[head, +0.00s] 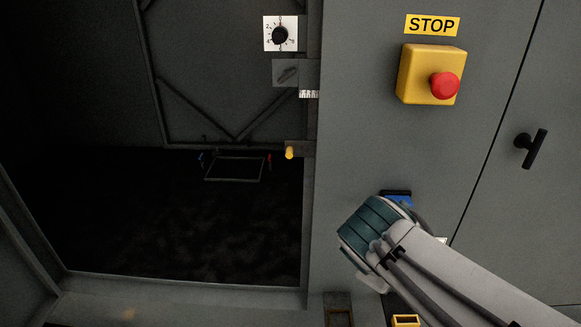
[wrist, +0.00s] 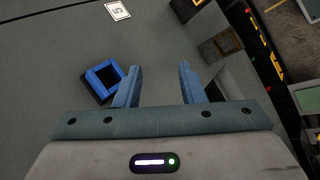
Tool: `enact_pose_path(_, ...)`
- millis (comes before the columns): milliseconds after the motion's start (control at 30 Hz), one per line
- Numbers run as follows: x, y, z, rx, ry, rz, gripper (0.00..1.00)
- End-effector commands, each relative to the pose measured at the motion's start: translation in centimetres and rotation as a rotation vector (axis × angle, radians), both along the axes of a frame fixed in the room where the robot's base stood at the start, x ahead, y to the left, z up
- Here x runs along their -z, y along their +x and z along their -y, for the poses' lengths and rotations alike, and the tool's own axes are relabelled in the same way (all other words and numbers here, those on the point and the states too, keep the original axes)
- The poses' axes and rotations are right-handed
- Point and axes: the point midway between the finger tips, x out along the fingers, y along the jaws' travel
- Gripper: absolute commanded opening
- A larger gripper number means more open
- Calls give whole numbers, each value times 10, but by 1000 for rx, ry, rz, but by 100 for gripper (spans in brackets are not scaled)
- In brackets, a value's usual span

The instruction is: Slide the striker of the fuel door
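No part is clearly marked as the fuel door or its striker. A brownish plate with a rectangular opening (head: 338,300), possibly the striker, sits low on the grey panel beside the opening's corner. What looks like the same plate shows beyond my right finger in the wrist view (wrist: 215,46). My gripper (wrist: 157,76) is open and empty, its two blue fingers apart over the grey panel. In the head view my wrist hides the fingers. A blue square frame on a dark base (wrist: 90,80) lies left of the left finger; its top edge shows in the head view (head: 398,199).
A dark open compartment (head: 130,230) fills the left. A dial (head: 280,34), a small latch plate (head: 286,72) and a yellow knob (head: 290,153) line its right edge. A yellow stop box with a red button (head: 444,86) and a black handle (head: 532,148) stick out at right.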

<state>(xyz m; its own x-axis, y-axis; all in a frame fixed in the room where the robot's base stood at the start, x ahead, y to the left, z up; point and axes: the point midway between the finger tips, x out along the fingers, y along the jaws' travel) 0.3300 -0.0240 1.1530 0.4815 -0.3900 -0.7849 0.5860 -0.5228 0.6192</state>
Motion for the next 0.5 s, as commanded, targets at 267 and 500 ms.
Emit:
enact_pose_path(267,-21,54,-41,-573,-650,52,36)
enact_pose_path(500,-51,78,-122,-961,-1196,153,36)
